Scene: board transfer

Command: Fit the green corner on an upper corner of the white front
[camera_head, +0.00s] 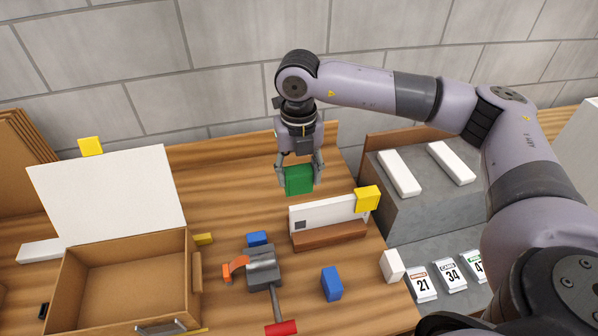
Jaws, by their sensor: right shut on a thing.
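The green corner (299,181) is a small green block held between the fingers of my right gripper (299,170). It hangs above and behind the white front (321,212), apart from it as far as I can tell. The white front is a narrow white panel standing upright in a brown wooden holder (328,236), with a dark square low at its left end. A yellow corner (368,198) sits on its upper right corner. Its upper left corner is bare. My left gripper is not in view.
A large white board (110,195) with a yellow piece (90,146) stands behind an open cardboard box (125,280) at left. Grey shelves (425,208) with white pieces are at right.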

